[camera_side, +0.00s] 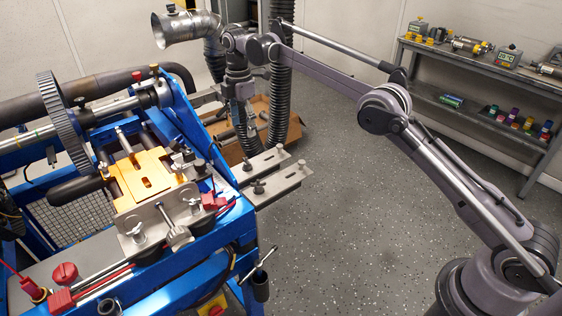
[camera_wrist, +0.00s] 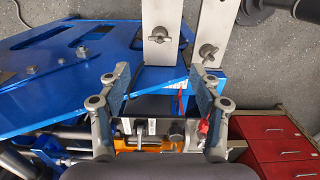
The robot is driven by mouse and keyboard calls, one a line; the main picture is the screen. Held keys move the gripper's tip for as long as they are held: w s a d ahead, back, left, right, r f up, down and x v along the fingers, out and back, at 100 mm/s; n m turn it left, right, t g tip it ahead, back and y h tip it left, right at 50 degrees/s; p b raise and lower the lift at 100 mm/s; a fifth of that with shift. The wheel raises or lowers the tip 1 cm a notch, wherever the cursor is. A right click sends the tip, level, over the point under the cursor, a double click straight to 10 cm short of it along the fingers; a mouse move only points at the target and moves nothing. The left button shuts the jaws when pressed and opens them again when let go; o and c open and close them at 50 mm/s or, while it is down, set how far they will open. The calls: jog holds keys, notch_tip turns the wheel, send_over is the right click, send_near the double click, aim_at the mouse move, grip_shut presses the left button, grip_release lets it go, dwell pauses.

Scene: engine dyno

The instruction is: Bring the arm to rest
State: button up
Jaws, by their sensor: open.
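My gripper (camera_side: 249,125) hangs at the far end of my arm, pointing down, at the top centre of the side view. It is above and behind the blue engine stand (camera_side: 228,229), beside a black ribbed hose. In the wrist view my gripper (camera_wrist: 167,76) has its two fingers wide apart, with nothing held between them. Parts of the blue frame (camera_wrist: 70,58) and two grey bracket plates with wing knobs lie beyond the fingers. How far the fingertips are from these parts is hard to tell.
An orange plate (camera_side: 148,177) and a toothed wheel (camera_side: 66,121) sit on the stand. Black hoses (camera_side: 279,90) and a metal exhaust pipe (camera_side: 187,27) are close to my wrist. A shelf (camera_side: 480,72) stands at right. A red drawer cabinet (camera_wrist: 275,142) shows too. Open floor lies centrally.

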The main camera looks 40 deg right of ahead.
jog(key=s+d+r+m+t, duration=0.2)
jog(key=s+r+m, duration=0.35)
jog(key=s, duration=0.25)
jog(key=s+d+r+m+t, duration=0.2)
jog(key=s+d+r+m, duration=0.15)
jog(key=s+r, duration=0.4)
jog(key=s+d+f+m+t, duration=0.1)
jog(key=s+f+m, duration=0.3)
jog(key=s, duration=0.6)
jog(key=s+d+f+m+t, duration=0.1)
jog(key=s+f+m, duration=0.4)
jog(key=s, duration=0.5)
jog(key=shift+s+f+t, duration=0.35)
jog(key=shift+s+t, duration=0.05)
jog(key=shift+t, duration=0.2)
